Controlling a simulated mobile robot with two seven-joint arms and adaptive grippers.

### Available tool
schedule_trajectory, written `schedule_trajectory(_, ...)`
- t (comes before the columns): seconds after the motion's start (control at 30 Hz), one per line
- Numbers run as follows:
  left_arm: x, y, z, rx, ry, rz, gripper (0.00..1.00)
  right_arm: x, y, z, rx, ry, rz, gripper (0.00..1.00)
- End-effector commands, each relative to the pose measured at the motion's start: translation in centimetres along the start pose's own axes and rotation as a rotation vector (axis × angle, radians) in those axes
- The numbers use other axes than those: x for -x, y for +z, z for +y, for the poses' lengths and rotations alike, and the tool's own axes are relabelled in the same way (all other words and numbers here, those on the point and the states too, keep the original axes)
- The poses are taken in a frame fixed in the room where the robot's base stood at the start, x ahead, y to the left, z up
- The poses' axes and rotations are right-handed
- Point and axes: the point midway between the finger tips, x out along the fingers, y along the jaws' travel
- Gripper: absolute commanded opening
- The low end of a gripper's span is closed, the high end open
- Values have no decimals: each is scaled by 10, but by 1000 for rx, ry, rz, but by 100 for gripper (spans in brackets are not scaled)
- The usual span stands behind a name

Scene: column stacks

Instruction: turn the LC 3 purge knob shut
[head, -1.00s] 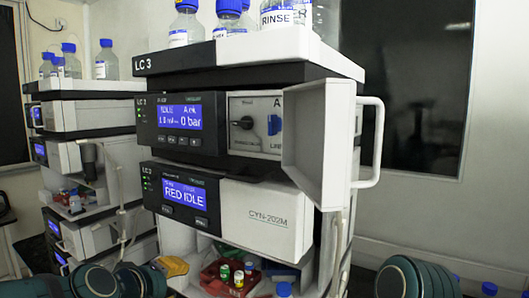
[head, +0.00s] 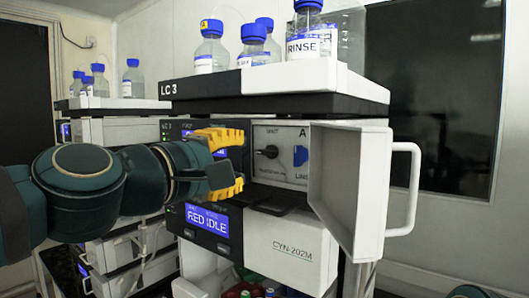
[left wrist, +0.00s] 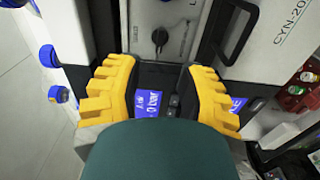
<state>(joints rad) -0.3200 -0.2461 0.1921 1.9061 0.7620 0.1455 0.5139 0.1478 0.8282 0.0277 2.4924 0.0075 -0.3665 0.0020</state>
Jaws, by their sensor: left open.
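The LC 3 stack (head: 175,90) stands in the middle of the head view. Its upper module has a light panel (head: 280,133) with a black lever knob (head: 268,151), pointing left, and a blue knob (head: 300,155) to its right. Small panel labels are hard to read. My left gripper (head: 236,163) is open and empty, left of the black knob and in front of the module's display. In the left wrist view the black knob (left wrist: 159,38) lies beyond the gap between the yellow fingertips (left wrist: 158,80), not touched. My right gripper is out of view.
A white door (head: 348,185) with a loop handle (head: 412,190) stands open right of the panel. A lower module (head: 290,245) sits below. Bottles, including a RINSE bottle (head: 313,38), stand on top. Another stack (head: 110,130) is at the left.

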Motion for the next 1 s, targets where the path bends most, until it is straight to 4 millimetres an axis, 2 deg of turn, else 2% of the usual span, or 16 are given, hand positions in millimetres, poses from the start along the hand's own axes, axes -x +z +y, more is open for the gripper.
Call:
schedule_trajectory(0.2, -42, 0, 0, 1, -2, -2, 38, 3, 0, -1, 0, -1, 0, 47)
schedule_trajectory(0.4, -69, 0, 0, 0, -1, -1, 38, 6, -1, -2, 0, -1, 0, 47)
schedule_trajectory(0.6, -81, 0, 0, -1, -1, 0, 38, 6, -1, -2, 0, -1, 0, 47)
schedule_trajectory(0.9, -82, 0, 0, -1, 0, 0, 38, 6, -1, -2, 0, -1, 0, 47)
schedule_trajectory(0.93, -82, 0, 0, -1, 0, 0, 34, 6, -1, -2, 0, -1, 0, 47)
schedule_trajectory(1.0, -82, 0, 0, -1, 0, 0, 9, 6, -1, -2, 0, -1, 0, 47)
